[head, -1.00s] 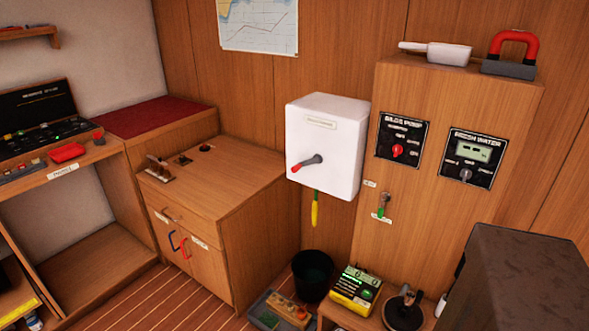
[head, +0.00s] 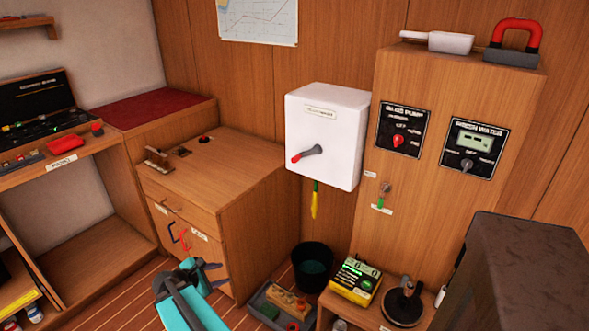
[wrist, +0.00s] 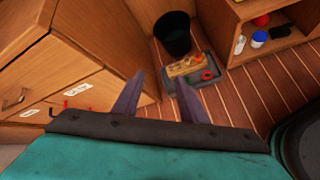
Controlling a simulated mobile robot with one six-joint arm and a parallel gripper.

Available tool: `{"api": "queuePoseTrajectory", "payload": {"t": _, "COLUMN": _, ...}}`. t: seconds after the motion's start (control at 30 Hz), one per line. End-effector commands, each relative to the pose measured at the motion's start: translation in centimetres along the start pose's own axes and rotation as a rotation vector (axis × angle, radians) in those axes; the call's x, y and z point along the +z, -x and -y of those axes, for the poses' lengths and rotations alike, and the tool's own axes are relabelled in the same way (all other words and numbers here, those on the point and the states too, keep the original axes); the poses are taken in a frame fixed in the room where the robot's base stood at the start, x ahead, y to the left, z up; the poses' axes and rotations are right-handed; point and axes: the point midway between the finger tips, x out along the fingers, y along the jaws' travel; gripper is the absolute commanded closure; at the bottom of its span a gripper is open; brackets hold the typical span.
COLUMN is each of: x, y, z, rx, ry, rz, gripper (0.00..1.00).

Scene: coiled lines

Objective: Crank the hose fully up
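The white hose reel box (head: 325,140) is mounted on the wood wall. Its crank (head: 308,154) is on the front face, a dark arm with a red knob pointing down-left. A yellow hose end (head: 315,203) hangs below the box on a short green length; the rest of the hose is hidden inside. My gripper (head: 203,272) is low in front of the cabinet, well below and left of the crank. In the wrist view its two fingers (wrist: 156,98) are spread apart with nothing between them.
A black bucket (head: 312,268) and a grey tray (wrist: 208,85) stand on the floor below the box. A wooden cabinet (head: 210,210) is left of the box. A panel cabinet (head: 440,215) and a dark block (head: 525,275) are at the right.

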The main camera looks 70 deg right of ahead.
Motion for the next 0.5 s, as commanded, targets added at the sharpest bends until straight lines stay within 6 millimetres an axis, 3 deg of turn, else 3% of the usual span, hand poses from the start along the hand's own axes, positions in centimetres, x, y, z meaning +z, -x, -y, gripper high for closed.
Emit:
{"api": "queuePoseTrajectory", "payload": {"t": 0.03, "x": 2.6, "y": -0.6, "z": -2.0, "rx": 0.032, "ry": 0.027, "rz": 0.041, "gripper": 0.61}}
{"api": "queuePoseTrajectory", "payload": {"t": 0.2, "x": 11.7, "y": -1.6, "z": -7.6, "rx": 0.122, "ry": 0.166, "rz": 0.203, "gripper": 0.61}}
{"api": "queuePoseTrajectory", "payload": {"t": 0.5, "x": 28.2, "y": -0.9, "z": -14.4, "rx": 0.168, "ry": 0.427, "rz": 0.532, "gripper": 0.61}}
